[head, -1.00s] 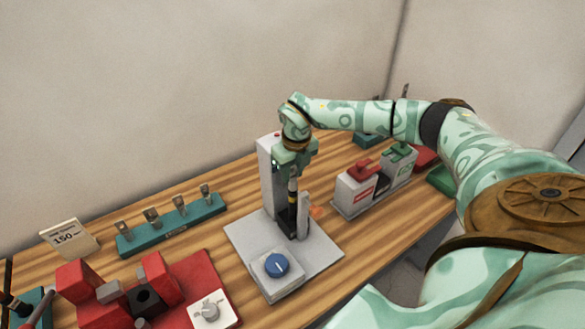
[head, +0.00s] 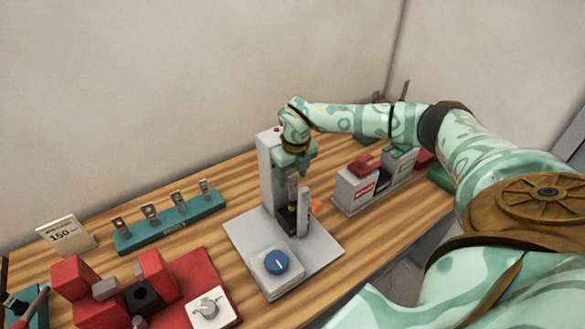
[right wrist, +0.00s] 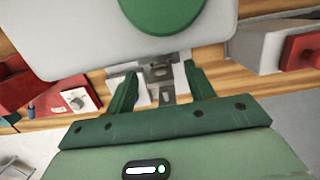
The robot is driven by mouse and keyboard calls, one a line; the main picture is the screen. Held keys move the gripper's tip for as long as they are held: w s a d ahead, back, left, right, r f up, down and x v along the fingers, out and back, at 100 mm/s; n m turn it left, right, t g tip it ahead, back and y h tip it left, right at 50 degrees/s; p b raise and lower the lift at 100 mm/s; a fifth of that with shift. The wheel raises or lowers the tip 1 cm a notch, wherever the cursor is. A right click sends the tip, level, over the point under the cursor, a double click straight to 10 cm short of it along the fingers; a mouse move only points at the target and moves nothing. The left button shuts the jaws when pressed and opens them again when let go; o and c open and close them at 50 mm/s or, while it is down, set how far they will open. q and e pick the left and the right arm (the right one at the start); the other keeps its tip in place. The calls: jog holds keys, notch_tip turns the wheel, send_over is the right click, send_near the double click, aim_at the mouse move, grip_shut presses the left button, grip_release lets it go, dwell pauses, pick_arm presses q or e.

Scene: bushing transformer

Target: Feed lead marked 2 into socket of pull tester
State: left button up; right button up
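The pull tester (head: 268,170) stands on a grey base plate with a tall grey column and a blue knob (head: 276,262). A slim dark lead with a light band (head: 292,188) stands upright at the tester's dark socket area; its number is not readable, and its lower end is hidden. My right gripper (head: 297,164) is just above the lead, pointing down. In the right wrist view its two green fingers (right wrist: 160,90) are apart, with a grey lug-like piece (right wrist: 168,92) visible between them and no clear contact. My left gripper is not in view.
A teal rack (head: 172,228) with several upright metal lugs stands left of the tester, beside a "150" card (head: 66,235). A red fixture (head: 185,285) is at front left. Grey boxes with a red top (head: 356,187) and a green top (head: 400,160) stand right.

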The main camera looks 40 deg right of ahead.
jog(key=shift+r, duration=0.1)
notch_tip(320, 180, up, 16)
jog(key=s, duration=0.2)
jog(key=shift+a, duration=0.15)
dwell(0.8)
